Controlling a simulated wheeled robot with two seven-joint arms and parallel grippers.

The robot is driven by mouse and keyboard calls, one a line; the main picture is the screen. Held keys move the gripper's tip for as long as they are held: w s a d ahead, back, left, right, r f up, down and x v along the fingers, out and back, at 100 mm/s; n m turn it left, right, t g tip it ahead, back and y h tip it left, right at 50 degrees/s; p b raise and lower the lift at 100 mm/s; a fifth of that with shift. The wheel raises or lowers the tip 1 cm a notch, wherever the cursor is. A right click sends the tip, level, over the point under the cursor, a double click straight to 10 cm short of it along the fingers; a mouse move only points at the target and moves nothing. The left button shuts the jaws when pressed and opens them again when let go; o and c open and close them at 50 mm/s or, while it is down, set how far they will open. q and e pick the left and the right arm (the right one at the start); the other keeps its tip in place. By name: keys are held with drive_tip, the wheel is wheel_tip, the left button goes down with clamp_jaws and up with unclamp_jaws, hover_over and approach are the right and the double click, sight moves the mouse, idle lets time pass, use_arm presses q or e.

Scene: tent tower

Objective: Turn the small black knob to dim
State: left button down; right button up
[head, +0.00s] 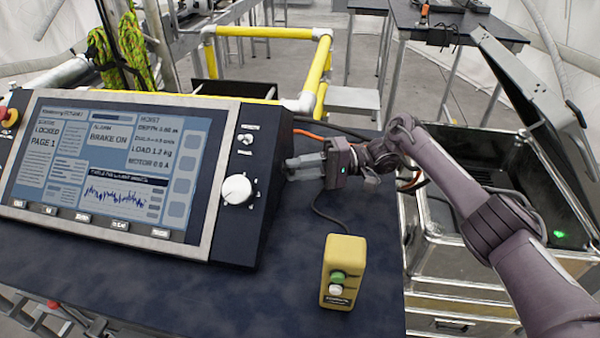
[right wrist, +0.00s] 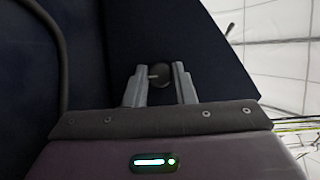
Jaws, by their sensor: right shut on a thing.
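The small black knob (right wrist: 160,75) is on the dark side face of the console (head: 275,150). In the right wrist view it is round and dark, with a thin light pointer mark toward the left. My right gripper (head: 306,166) reaches the console's right side from the right. Its grey fingers, also in the right wrist view (right wrist: 160,86), are closed on the knob, one on each side. In the head view the fingers hide the knob. My left gripper is not in view.
A large white knob (head: 237,190) and small switches sit beside the console's lit screen (head: 110,165). A yellow box with green and white buttons (head: 342,272) stands on the dark table (head: 250,305). An open metal case (head: 470,245) is at the right.

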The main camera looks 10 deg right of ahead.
idle(0.3)
drive_tip(key=o, duration=1)
drive_tip(key=shift+d+f+b, duration=0.2)
drive_tip(key=shift+d+b, duration=0.3)
drive_tip(key=shift+b, duration=0.1)
drive_tip(key=d+b, duration=0.4)
drive_tip(key=d, duration=0.1)
drive_tip(key=shift+d+f, duration=0.1)
drive_tip(key=shift+d+r+b, duration=0.25)
drive_tip(key=shift+d+b, duration=0.6)
